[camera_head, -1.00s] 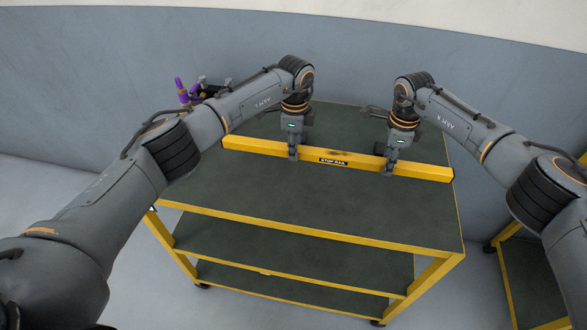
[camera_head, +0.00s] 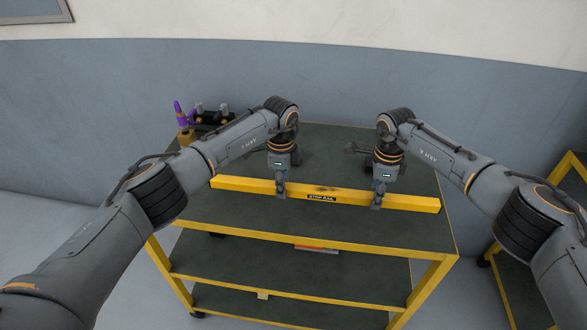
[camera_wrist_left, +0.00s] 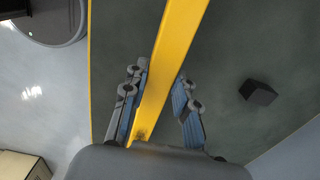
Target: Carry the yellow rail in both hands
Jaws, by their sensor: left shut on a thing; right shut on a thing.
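The yellow rail (camera_head: 340,195) with its black STOP RAIL label runs left to right above the dark cart top (camera_head: 260,216). My left gripper (camera_head: 281,190) is shut on the rail left of the label. My right gripper (camera_head: 376,202) is shut on it right of the label. Both ends of the rail stick out past the grippers. In the left wrist view the rail (camera_wrist_left: 172,65) passes between the fingers of my left gripper (camera_wrist_left: 160,110). I cannot tell how high the rail is above the top.
A purple-handled item (camera_head: 181,116) and a dark rack (camera_head: 212,117) stand at the cart's back left corner. A small dark block (camera_wrist_left: 258,92) shows in the left wrist view. Another yellow-framed cart (camera_head: 515,275) stands at the right. The cart's front strip is clear.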

